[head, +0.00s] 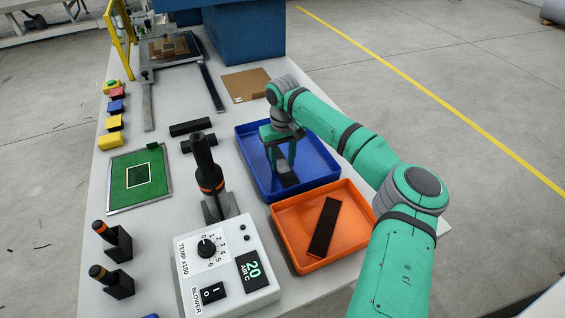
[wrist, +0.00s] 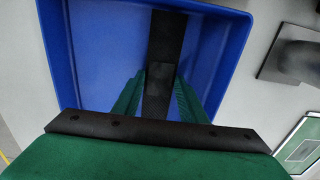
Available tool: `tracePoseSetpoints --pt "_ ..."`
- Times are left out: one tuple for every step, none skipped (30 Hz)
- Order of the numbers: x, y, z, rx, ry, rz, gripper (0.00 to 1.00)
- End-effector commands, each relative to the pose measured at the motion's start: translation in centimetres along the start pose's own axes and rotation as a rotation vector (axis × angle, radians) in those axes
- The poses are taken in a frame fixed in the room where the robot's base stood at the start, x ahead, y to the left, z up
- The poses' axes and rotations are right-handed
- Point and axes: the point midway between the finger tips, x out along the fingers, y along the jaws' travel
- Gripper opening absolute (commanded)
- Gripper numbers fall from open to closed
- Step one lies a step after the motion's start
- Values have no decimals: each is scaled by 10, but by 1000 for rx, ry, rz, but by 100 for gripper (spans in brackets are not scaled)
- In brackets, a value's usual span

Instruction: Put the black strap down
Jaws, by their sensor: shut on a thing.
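My gripper (head: 282,168) is inside the blue tray (head: 325,178), pointing down, and is shut on a black strap (head: 290,181). In the wrist view the strap (wrist: 167,40) runs lengthwise between the two green fingers of my gripper (wrist: 158,90), over the blue tray (wrist: 95,50). I cannot tell whether the strap touches the tray floor. A second black strap (head: 323,228) lies at a slant in the orange tray (head: 352,249), apart from my gripper.
A black heat tool (head: 206,165) stands upright left of the blue tray. A white control box (head: 228,262) stands in front of it. A brown sheet (head: 246,84) lies behind the blue tray.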

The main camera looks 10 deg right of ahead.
Motion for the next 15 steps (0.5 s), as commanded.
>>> tracePoseSetpoints --pt "4 0 0 1 1 1 17" --pt "7 0 0 1 0 1 17" --pt "9 0 0 1 0 1 17" --pt "10 0 0 1 1 0 17" --pt "10 0 0 1 1 0 17" --pt "10 0 0 1 2 0 17" --pt "10 0 0 1 2 0 17" --pt "10 0 0 1 2 0 17" --pt "10 0 0 1 2 0 17" --pt "10 0 0 1 1 -1 17" --pt "10 0 0 1 1 -1 17" --pt "11 0 0 1 1 -1 17" --pt "12 0 0 1 1 -1 17" --pt "13 -1 0 0 0 -2 17" --pt "14 -1 0 0 0 -2 17"
